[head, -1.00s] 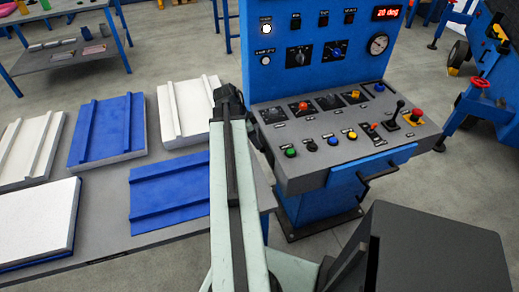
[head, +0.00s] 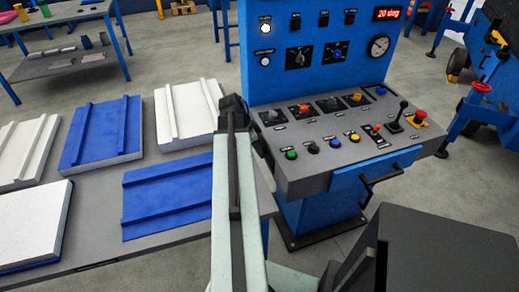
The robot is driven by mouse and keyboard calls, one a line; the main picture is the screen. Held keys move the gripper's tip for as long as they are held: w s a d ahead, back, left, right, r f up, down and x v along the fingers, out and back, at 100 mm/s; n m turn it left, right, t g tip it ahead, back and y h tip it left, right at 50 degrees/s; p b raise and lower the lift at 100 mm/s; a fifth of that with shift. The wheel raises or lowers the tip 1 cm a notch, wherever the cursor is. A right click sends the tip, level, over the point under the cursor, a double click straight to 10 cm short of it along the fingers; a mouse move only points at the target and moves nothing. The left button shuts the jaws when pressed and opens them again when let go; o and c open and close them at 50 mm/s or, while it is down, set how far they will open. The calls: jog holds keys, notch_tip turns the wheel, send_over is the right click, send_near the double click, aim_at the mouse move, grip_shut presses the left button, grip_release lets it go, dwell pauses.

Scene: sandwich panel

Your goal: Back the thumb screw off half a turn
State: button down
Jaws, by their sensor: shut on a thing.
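My arm reaches up the middle of the head view, and its dark end, my gripper (head: 233,104), is at the left edge of the blue control console's (head: 300,182) sloping top. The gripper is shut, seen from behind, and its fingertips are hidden. I cannot make out the thumb screw; what the jaws hold is hidden behind the gripper. A red display (head: 388,14) on the upright panel reads 20 deg.
The console top carries several knobs, coloured buttons, a black lever (head: 398,114) and a red mushroom button (head: 420,115). A grey table (head: 105,190) with white and blue panels stands close on the left. A blue frame with a red handwheel (head: 481,87) is at right.

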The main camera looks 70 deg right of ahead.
jog(key=shift+w+d+g+y+b, duration=0.1)
jog(key=shift+d+g+y+b, duration=0.1)
jog(key=shift+g+y, duration=0.25)
jog(key=shift+w+d+g+y+b, duration=0.1)
jog(key=shift+g+y+b, duration=0.1)
jog(key=shift+g+y, duration=0.25)
jog(key=c, duration=1.2)
grip_release()
jog(key=shift+a, duration=0.1)
jog(key=p+v, duration=0.7)
jog(key=shift+r, duration=0.35)
jog(key=shift+w, duration=0.1)
